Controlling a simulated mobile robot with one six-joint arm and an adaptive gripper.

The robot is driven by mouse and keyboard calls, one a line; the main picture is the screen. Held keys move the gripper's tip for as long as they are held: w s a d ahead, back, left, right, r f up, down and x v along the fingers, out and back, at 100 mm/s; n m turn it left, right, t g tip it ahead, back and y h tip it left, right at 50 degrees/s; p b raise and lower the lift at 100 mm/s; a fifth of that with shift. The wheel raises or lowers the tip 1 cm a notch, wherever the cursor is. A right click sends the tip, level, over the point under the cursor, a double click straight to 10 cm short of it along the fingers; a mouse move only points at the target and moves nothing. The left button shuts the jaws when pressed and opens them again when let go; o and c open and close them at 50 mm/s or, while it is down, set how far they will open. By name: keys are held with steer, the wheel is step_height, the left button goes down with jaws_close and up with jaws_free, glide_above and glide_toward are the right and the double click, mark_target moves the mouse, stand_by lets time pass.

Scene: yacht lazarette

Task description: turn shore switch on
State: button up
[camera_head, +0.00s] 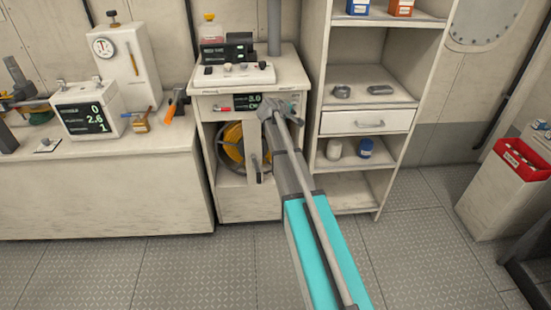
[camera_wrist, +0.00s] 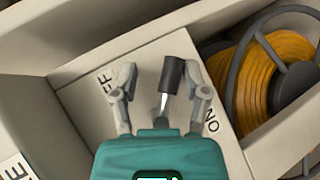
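The shore switch shows in the wrist view as a lever with a black cap (camera_wrist: 172,75) and a bright metal stem. It stands on a pale panel (camera_wrist: 150,55) marked OFF at the left, partly covered, and ON at the right. My gripper (camera_wrist: 160,75) is open, with one finger on each side of the lever; the right finger is closer to it, and I cannot tell whether it touches.
A yellow cable reel (camera_head: 232,142) sits in the cabinet below the panel, beside an upright pale board. Open shelves (camera_head: 366,107) with a drawer stand close on the right. A workbench (camera_head: 100,165) is on the left. The floor in front is clear.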

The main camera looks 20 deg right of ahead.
steer(key=n+h+b, duration=0.1)
steer(key=r+n+h+b, duration=0.1)
steer(key=h+b, duration=0.1)
steer(key=shift+d+n+t, duration=0.15)
steer(key=shift+n+t, duration=0.15)
steer(key=shift+t, duration=0.1)
steer(key=p+v, duration=0.2)
steer(key=v, duration=1.2)
steer(key=s+a+m+g+y+p, duration=0.1)
steer(key=s+m+g+y+p, duration=0.1)
steer(key=s, duration=0.4)
steer(key=s+a+f+m+g+y+p, duration=0.1)
steer(key=s+a+m+g+y+p, duration=0.1)
steer(key=s+p, duration=0.3)
steer(key=s+a+f+m+g+y+p, duration=0.1)
steer(key=s+y+p, duration=0.3)
steer(key=s, duration=0.4)
steer(key=shift+a+m+g, duration=0.5)
steer(key=shift+a+g, duration=0.1)
steer(key=shift+a, duration=0.15)
